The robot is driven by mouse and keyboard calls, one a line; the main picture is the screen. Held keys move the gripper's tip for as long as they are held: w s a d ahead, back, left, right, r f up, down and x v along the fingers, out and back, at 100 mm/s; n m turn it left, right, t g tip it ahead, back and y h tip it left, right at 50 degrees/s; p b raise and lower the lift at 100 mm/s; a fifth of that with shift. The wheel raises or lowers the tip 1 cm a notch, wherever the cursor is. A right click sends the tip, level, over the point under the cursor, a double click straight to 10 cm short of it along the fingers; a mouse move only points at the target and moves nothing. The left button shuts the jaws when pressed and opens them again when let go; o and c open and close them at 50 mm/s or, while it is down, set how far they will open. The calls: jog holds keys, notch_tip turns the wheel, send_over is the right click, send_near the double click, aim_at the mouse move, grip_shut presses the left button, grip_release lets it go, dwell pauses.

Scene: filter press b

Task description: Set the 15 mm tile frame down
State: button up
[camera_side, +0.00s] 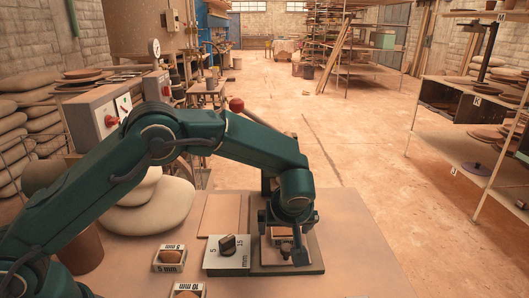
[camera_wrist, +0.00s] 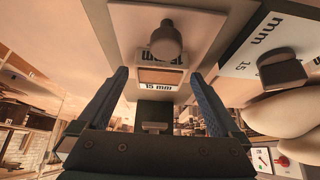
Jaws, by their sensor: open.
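The 15 mm tile frame (camera_wrist: 158,87) shows in the wrist view as a small block with white labelled edges and a tan middle. It lies on a flat pale plate (camera_wrist: 125,20), just beyond my fingertips. My gripper (camera_wrist: 160,76) is open, with one dark blue finger on either side of the frame and a gap visible at each side. A grey rounded knob (camera_wrist: 165,40) stands by the frame's far edge. In the side view my gripper (camera_side: 287,248) is low over the grey base plate (camera_side: 265,269), and my wrist hides most of the frame.
A dial box (camera_side: 226,262) marked 5 and 15 mm stands left of the base plate. The 5 mm frame (camera_side: 168,258) and the 10 mm frame (camera_side: 187,290) lie further left. A tan board (camera_side: 219,213) lies behind. The tabletop (camera_side: 355,250) on the right is clear.

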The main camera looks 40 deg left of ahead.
grip_shut()
jog(key=shift+r, duration=0.1)
jog(key=shift+r, duration=0.65)
jog(key=r, duration=0.3)
jog(key=shift+a+r, duration=0.15)
jog(key=shift+a, duration=0.25)
jog(key=s+a+r, duration=0.3)
jog(key=a+r, duration=0.3)
jog(key=a, duration=0.3)
send_over(216, 216)
jog(key=s+d, duration=0.2)
notch_tip(216, 216, down, 3)
notch_tip(216, 216, down, 4)
jog(key=shift+a+r, duration=0.1)
jog(key=shift+w+f, duration=0.1)
jog(key=shift+f, duration=2.4)
